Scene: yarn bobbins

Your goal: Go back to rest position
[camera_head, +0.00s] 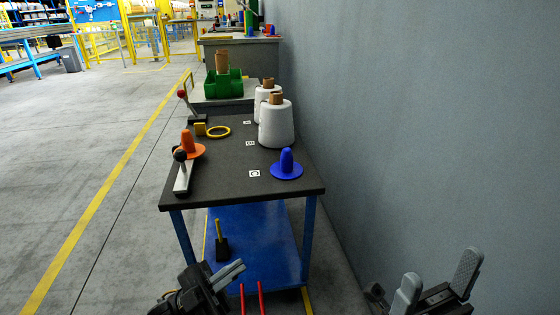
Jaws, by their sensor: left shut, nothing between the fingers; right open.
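My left gripper (228,275) is at the bottom of the view, in front of the table's near edge and lower than its top. Its fingers are together and hold nothing. My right gripper (437,279) is at the bottom right, between the table and the grey wall. Its two grey fingers are spread apart, with nothing between them. Neither gripper touches anything on the table.
The dark table (225,183) holds a blue cone (287,168), an orange cone (190,146), white yarn bobbins (276,126), a yellow ring (218,132) and levers (183,176). A green bin (223,86) stands behind. A grey wall (420,130) bounds the right; floor is free at left.

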